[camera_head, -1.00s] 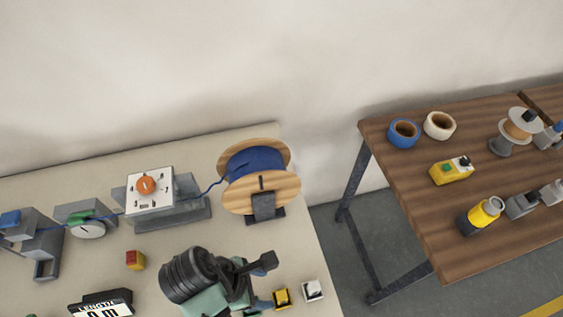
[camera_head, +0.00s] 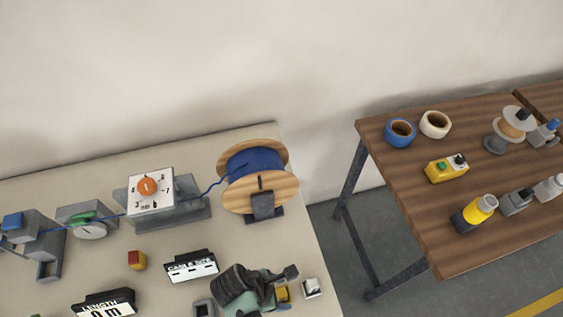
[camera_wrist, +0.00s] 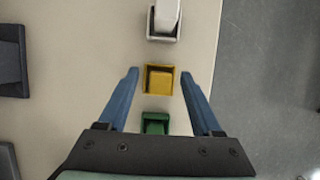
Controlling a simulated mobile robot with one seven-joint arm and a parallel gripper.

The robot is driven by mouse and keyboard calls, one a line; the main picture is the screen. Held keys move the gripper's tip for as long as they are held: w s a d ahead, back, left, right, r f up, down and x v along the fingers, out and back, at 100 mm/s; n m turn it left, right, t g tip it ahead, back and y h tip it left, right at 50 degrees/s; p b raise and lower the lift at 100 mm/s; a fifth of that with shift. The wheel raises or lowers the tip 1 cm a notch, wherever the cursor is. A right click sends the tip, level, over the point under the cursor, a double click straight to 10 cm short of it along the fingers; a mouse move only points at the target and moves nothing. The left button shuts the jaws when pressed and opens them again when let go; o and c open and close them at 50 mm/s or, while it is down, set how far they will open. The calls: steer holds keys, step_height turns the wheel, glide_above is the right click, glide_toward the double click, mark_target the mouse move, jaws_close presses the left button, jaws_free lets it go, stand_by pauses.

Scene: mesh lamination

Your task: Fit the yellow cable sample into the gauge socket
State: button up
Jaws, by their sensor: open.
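The yellow cable sample (camera_wrist: 158,82) sits in a square yellow holder on the bench, centred in the wrist view. In the head view a bit of yellow (camera_head: 283,294) shows beside my arm, partly covered by it. My gripper (camera_wrist: 159,72) is open, with its two blue fingers on either side of the yellow sample and a gap on each side. A grey block with a dark opening (camera_head: 204,308), possibly the gauge socket, stands below the "CABLE SIZE" sign (camera_head: 191,267) in the head view, cut by the frame's bottom edge.
A white sample (camera_wrist: 164,18) and a green one (camera_wrist: 155,124) flank the yellow one in a row. The bench's right edge is close by.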

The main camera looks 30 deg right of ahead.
steer(key=shift+f, duration=0.15)
jaws_close()
stand_by(0.5)
